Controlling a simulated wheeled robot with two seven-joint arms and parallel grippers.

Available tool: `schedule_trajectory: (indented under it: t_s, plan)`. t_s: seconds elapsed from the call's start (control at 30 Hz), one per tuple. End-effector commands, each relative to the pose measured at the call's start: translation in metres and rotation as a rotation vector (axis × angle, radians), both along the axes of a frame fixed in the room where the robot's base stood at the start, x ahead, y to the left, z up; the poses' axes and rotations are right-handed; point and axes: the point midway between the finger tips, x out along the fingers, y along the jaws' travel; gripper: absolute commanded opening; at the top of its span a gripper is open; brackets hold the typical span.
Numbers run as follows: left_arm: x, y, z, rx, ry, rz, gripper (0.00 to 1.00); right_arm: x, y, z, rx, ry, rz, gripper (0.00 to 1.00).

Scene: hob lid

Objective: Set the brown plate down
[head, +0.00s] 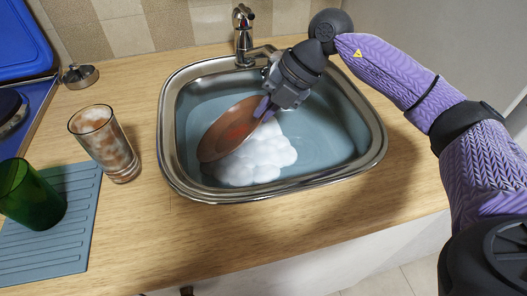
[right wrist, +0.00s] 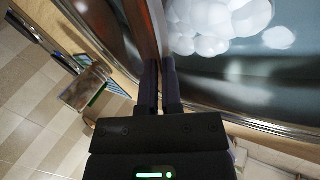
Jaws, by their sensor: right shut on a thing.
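The brown plate (head: 226,129) is in the sink in the head view, tilted on edge, with a redder patch on its face. My right gripper (head: 265,106) reaches in from the right and is shut on the plate's upper right edge. In the right wrist view the two fingers (right wrist: 160,85) are close together on the plate's thin edge (right wrist: 147,30). White foam (head: 258,160) lies beside and below the plate, and the plate's lower edge is near it. I cannot tell whether the plate touches the sink bottom. My left gripper is not in view.
The steel sink (head: 375,150) holds bluish water, with a tap (head: 243,35) behind it. Left of it stand a smeared glass (head: 105,145), a green cup (head: 30,195) on a blue-grey ribbed mat (head: 60,250), and a small metal strainer (head: 80,76). The wooden counter front (head: 240,235) is clear.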

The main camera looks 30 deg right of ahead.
Motion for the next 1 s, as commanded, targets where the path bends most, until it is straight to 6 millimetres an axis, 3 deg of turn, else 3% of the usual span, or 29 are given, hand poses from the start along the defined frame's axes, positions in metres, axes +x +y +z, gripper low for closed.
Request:
schedule_trajectory:
  t_s: [0.03,0.27,0.43,0.8,0.83,0.9,0.97,1.0]
  plan:
    - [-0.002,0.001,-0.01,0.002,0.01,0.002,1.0,0.0,0.0,-0.019,0.0,0.004,0.0,0.0]
    - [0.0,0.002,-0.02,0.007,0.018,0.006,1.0,0.0,0.0,-0.046,0.002,-0.001,0.0,0.0]
    - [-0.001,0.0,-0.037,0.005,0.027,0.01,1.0,0.0,0.0,-0.085,0.002,0.002,-0.001,0.0]
    - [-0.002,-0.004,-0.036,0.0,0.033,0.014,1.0,0.0,0.0,-0.088,0.001,-0.003,0.001,0.0]
    - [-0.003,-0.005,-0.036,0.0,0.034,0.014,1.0,0.0,0.0,-0.087,0.001,-0.003,0.001,0.12]
    - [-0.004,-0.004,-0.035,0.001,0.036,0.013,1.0,0.0,0.0,-0.087,0.001,-0.003,0.001,0.27]
    - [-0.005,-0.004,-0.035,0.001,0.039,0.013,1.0,0.0,0.0,-0.087,0.001,-0.003,0.001,0.4]
    - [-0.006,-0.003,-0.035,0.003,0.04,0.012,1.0,0.0,0.0,-0.087,0.001,-0.003,0.001,0.41]
